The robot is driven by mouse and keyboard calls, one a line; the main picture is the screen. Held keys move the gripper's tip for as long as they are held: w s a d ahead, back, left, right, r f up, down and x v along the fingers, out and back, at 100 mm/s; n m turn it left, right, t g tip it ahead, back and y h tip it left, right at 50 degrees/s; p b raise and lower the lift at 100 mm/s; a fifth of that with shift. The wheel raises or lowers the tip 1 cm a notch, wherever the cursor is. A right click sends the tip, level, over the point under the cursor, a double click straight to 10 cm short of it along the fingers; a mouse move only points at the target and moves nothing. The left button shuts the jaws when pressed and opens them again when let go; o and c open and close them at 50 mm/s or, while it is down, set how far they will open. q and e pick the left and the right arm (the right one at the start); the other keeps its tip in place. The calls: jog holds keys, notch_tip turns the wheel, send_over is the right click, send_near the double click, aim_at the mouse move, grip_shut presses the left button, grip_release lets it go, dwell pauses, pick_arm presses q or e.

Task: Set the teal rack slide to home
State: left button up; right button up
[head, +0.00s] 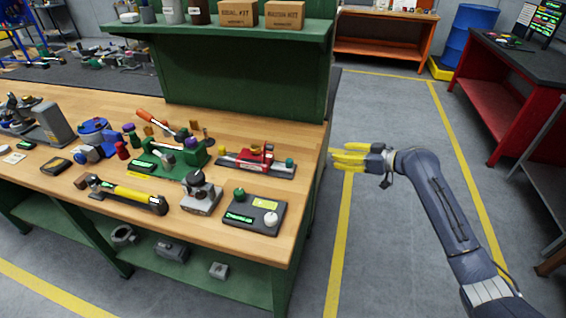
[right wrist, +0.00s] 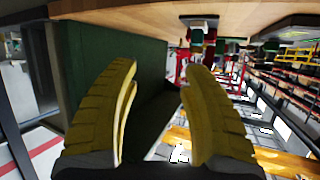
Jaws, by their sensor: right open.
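A dark rail unit (head: 232,165) lies near the right end of the wooden bench. It carries a red block (head: 258,155) in its middle, a small yellow knob (head: 222,150) at its left and a teal knob (head: 289,163) at its right. The teal rack slide seems to be part of this unit, but its exact position is too small to tell. My right gripper (head: 336,158) is open and empty, past the bench's right edge and apart from the unit. Its yellow fingers also show in the right wrist view (right wrist: 158,85). My left gripper is not in view.
A green fixture (head: 178,160), a black panel (head: 262,222) with knobs, a grey device (head: 200,195) and a yellow-black hammer (head: 130,195) stand around the unit. A green shelf panel (head: 240,80) rises behind. Open floor (head: 400,120) lies right of the bench.

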jog(key=s+a+r+n+g+y, duration=0.1)
jog(key=s+a+n+g, duration=0.1)
jog(key=s+a, duration=0.1)
send_near(289, 162)
jog(key=shift+n, duration=0.4)
jog(key=x, duration=1)
jog(key=shift+w+f, duration=0.55)
jog(key=shift+c, duration=0.6)
